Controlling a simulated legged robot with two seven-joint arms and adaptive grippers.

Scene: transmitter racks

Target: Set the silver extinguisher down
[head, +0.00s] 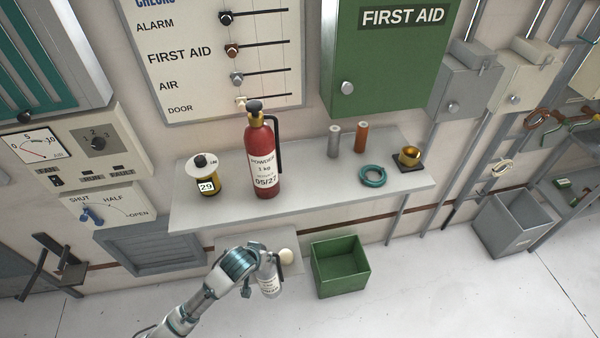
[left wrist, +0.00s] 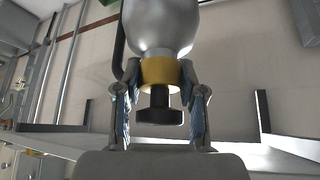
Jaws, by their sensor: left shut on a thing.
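The silver extinguisher (head: 269,280) hangs from my left gripper (head: 262,254), low in front of the shelf (head: 215,213) in the head view. In the left wrist view the silver body (left wrist: 160,25) is at the top, and the two fingers of my left gripper (left wrist: 160,85) close on its yellow collar (left wrist: 160,72). The black valve head (left wrist: 160,108) shows between the fingers. In the head view the arm partly hides the extinguisher's top. My right gripper is not in view.
On the shelf stand a red extinguisher (head: 263,165), a yellow-black lamp (head: 206,180), a grey cylinder (head: 334,142), an orange cylinder (head: 361,138), a teal ring (head: 372,176) and a brass item (head: 410,156). A green bin (head: 341,268) is below. A grey bin (head: 513,225) stands right.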

